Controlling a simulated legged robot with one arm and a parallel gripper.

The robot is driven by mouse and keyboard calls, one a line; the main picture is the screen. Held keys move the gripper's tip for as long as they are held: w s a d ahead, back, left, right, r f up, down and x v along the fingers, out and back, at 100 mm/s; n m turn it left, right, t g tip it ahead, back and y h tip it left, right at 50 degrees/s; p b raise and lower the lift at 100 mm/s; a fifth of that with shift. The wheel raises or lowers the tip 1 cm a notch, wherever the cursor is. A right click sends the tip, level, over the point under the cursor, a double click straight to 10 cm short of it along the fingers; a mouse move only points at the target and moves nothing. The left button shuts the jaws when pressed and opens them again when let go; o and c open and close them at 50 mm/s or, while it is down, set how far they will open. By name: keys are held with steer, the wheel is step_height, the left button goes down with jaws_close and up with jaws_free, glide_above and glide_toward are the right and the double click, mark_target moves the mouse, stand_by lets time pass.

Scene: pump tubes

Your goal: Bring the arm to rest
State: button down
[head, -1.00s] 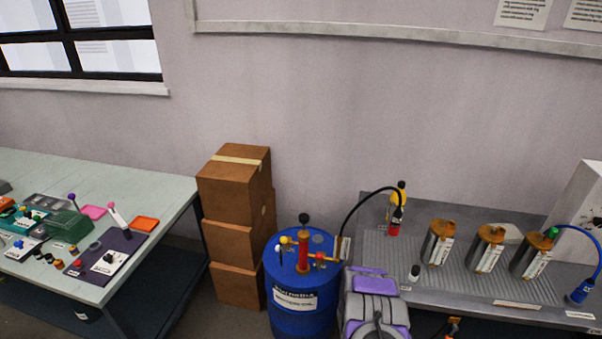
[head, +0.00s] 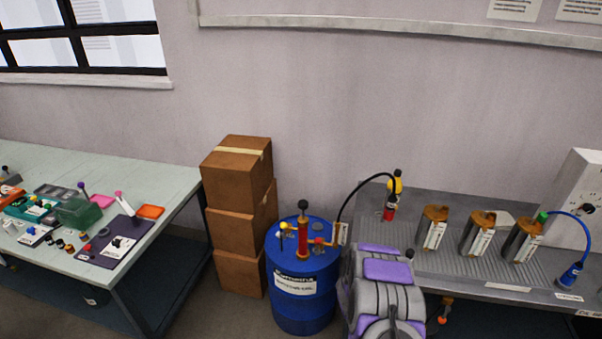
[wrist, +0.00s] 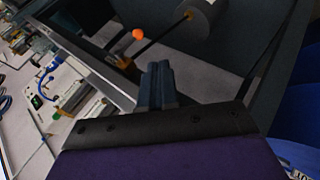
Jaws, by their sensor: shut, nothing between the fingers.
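My arm (head: 385,285), grey and purple, shows folded at the bottom of the head view, in front of the grey bench. My gripper is not seen in the head view. In the wrist view my gripper (wrist: 157,75) shows its dark fingers together with nothing between them. A blue drum (head: 300,300) with a red hand pump (head: 303,240) stands just left of my arm. A black hose (head: 355,200) runs from the pump to a red and yellow fitting on the bench.
The grey bench (head: 480,265) on the right holds several metal canisters and a blue-hosed fitting (head: 571,275). A pale table (head: 150,185) with small parts is on the left.

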steer(key=w+a+r+t+y, duration=0.2)
steer(key=w+a+r+y, duration=0.2)
steer(key=a+r, duration=0.35)
steer(key=w+a+r+t+y, duration=0.1)
steer(key=w+a+r+y, duration=0.25)
steer(key=a+r, duration=0.45)
steer(key=s+a+r+n+y, duration=0.1)
steer(key=s+a+r+y, duration=0.15)
steer(key=a+r, duration=0.3)
steer(key=s+a+r+n+y, duration=0.1)
steer(key=s+a+r+y, duration=0.1)
steer(key=s+a+r, duration=0.4)
steer(key=s+r+n+g, duration=0.1)
steer(key=s+r+g, duration=0.1)
steer(key=s+r, duration=0.4)
steer(key=s+r+g, duration=0.2)
steer(key=s+r, duration=0.1)
steer(key=s, duration=0.5)
steer(key=s+d+r+g+h, duration=0.1)
steer(key=s+d, duration=0.3)
steer(key=s, duration=0.7)
steer(key=s+d+r+m+g+h, duration=0.1)
steer(key=s+d, duration=0.4)
steer(key=s, duration=0.7)
step_height(320, 180, up, 2)
steer(key=shift+r+m+g+h, duration=0.15)
steer(key=shift+m+g+h, duration=0.25)
steer(key=shift+g, duration=0.5)
steer(key=shift+s, duration=0.1)
